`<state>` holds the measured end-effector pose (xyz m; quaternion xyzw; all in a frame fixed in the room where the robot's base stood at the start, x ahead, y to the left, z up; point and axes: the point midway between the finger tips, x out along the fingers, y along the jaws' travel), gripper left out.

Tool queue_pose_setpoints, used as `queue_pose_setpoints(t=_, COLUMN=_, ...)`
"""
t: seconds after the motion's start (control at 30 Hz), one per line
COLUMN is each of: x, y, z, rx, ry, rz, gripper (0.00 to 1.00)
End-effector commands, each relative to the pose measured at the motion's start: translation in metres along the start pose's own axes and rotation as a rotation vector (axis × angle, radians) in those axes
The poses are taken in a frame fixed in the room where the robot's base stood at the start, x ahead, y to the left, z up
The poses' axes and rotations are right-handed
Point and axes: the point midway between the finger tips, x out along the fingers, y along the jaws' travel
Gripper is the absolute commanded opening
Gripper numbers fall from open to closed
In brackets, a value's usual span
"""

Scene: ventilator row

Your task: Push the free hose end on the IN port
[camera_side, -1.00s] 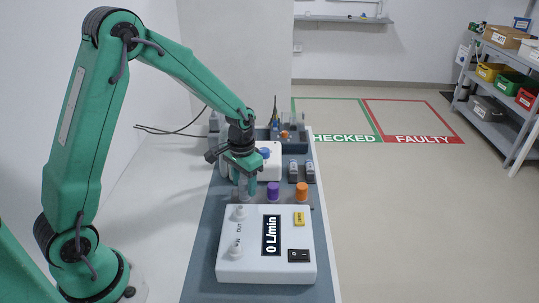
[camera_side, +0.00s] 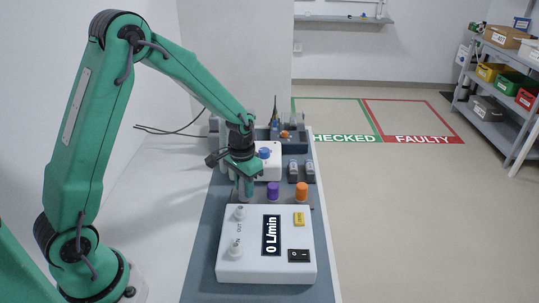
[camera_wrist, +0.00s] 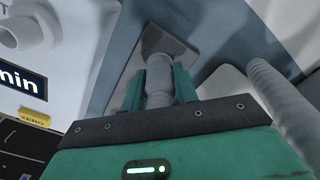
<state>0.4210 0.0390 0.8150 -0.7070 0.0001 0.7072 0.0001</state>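The white tester box (camera_side: 266,268) stands at the front of the bench, its display reading 0 L/min. Its IN port (camera_side: 236,249) is at the lower left of its top, bare, with the OUT port (camera_side: 239,213) behind it. My gripper (camera_side: 245,190) points down just behind the box. In the wrist view its two green fingers (camera_wrist: 160,88) flank a grey cylindrical hose end (camera_wrist: 159,72), one on each side. The hose end stands upright over a grey plate (camera_wrist: 124,84). Whether the fingers press on it, I cannot tell.
A purple cap (camera_side: 273,190) and an orange cap (camera_side: 301,190) stand to the right of my gripper. A ribbed hose (camera_wrist: 285,110) runs along the right of the wrist view. A white device (camera_side: 270,165) stands farther back. The space above the tester is clear.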

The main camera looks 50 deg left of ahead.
Motion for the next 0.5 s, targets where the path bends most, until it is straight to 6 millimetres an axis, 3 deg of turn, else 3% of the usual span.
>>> queue_pose_setpoints(t=0.5, x=-0.0021, y=0.0000, z=-0.0004, rx=0.000, ry=0.002, rz=0.000, gripper=0.00)
